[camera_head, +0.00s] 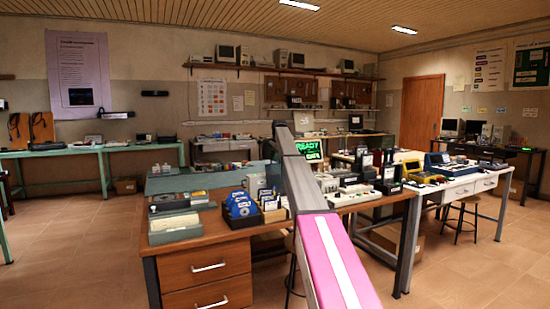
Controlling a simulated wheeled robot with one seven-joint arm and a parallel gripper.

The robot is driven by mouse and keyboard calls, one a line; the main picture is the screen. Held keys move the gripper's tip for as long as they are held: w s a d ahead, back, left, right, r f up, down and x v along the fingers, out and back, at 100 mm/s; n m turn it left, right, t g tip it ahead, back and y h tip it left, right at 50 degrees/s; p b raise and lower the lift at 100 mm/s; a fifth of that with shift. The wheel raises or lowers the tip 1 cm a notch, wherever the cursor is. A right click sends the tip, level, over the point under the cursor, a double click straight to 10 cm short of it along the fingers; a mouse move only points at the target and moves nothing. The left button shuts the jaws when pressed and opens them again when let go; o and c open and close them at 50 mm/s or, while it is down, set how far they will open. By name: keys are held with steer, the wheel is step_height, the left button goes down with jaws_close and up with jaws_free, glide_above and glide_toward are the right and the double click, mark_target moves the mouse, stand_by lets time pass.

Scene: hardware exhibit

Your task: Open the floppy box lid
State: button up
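A black box holding blue floppy disks (241,220) stands near the front edge of the wooden desk. Right beside it is another dark box with light and brown cards or disks (274,214). A grey-green box (174,236) sits to their left at the desk's front left corner. I cannot tell for sure which of these is the floppy box, and no lid shows clearly. My gripper is not in view. A long grey and pink link rises from the bottom edge and hides part of the desk right of the boxes.
The wooden desk (205,256) has drawers at its front left. A crowded table (362,197) with small devices lies to the right, with a stool (462,219) near it. A green bench (50,152) stands at the left wall. The floor at left is clear.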

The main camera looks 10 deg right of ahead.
steer(key=v, duration=1)
steer(key=shift+r, duration=0.35)
steer(key=shift+s, duration=0.1)
